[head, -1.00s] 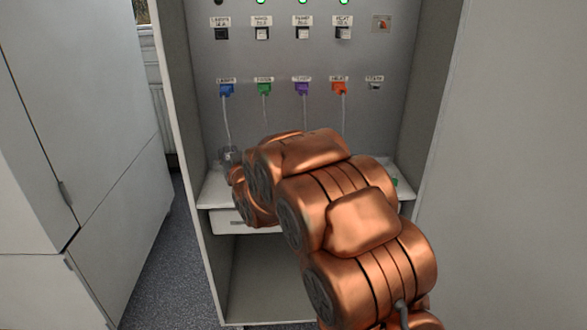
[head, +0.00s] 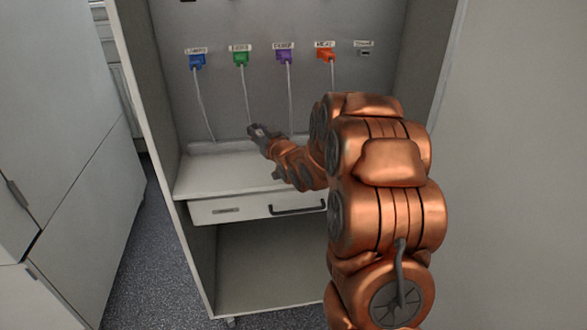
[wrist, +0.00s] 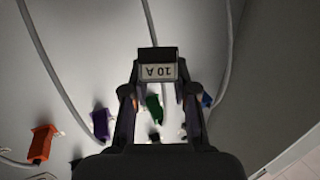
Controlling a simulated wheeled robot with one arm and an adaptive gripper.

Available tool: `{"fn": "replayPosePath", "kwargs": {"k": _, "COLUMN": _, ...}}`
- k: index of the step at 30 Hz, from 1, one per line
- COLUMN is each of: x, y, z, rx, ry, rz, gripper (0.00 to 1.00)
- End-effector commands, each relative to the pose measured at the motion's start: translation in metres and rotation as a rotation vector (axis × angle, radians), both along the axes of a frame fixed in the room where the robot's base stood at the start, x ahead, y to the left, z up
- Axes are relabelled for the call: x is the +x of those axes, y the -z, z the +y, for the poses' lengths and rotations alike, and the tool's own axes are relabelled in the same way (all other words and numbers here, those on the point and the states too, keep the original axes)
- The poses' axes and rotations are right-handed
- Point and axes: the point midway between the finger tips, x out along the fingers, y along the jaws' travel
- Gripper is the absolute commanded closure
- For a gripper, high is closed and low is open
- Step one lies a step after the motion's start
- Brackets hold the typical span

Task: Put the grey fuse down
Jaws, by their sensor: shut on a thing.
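My gripper (head: 262,134) is above the left-middle of the white shelf (head: 205,180), in front of the grey back panel, in the head view. In the wrist view my gripper (wrist: 158,95) is shut on the grey fuse (wrist: 157,58), a small dark block with a pale label reading "10 A". The label appears upside down there. The fuse is held at the fingertips, and the head view is too small to tell it apart from the gripper. I cannot tell the exact gap between the fuse and the shelf.
Blue (head: 197,61), green (head: 240,59), purple (head: 284,57) and orange (head: 325,54) plugs sit in the panel, with cables hanging towards the shelf. A drawer (head: 240,211) with a dark handle is under the shelf. The shelf's left part looks clear. Cabinet walls stand at both sides.

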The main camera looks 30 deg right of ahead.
Motion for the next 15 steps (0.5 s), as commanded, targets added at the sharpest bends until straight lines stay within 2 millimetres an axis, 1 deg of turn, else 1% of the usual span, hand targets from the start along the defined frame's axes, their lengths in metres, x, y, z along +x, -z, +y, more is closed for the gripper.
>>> {"fn": "replayPosePath", "kwargs": {"k": 1, "x": -0.009, "y": 0.009, "z": -0.018, "rx": 0.003, "ry": 0.009, "rz": 0.002, "gripper": 1.0}}
{"fn": "replayPosePath", "kwargs": {"k": 3, "x": -0.021, "y": 0.016, "z": -0.037, "rx": 0.003, "ry": 0.009, "rz": 0.004, "gripper": 1.0}}
{"fn": "replayPosePath", "kwargs": {"k": 8, "x": -0.051, "y": 0.033, "z": -0.076, "rx": 0.009, "ry": 0.009, "rz": 0.005, "gripper": 1.0}}
{"fn": "replayPosePath", "kwargs": {"k": 12, "x": -0.081, "y": 0.046, "z": -0.106, "rx": 0.012, "ry": 0.008, "rz": 0.002, "gripper": 1.0}}
{"fn": "replayPosePath", "kwargs": {"k": 15, "x": -0.104, "y": 0.054, "z": -0.125, "rx": 0.016, "ry": 0.007, "rz": -0.001, "gripper": 1.0}}
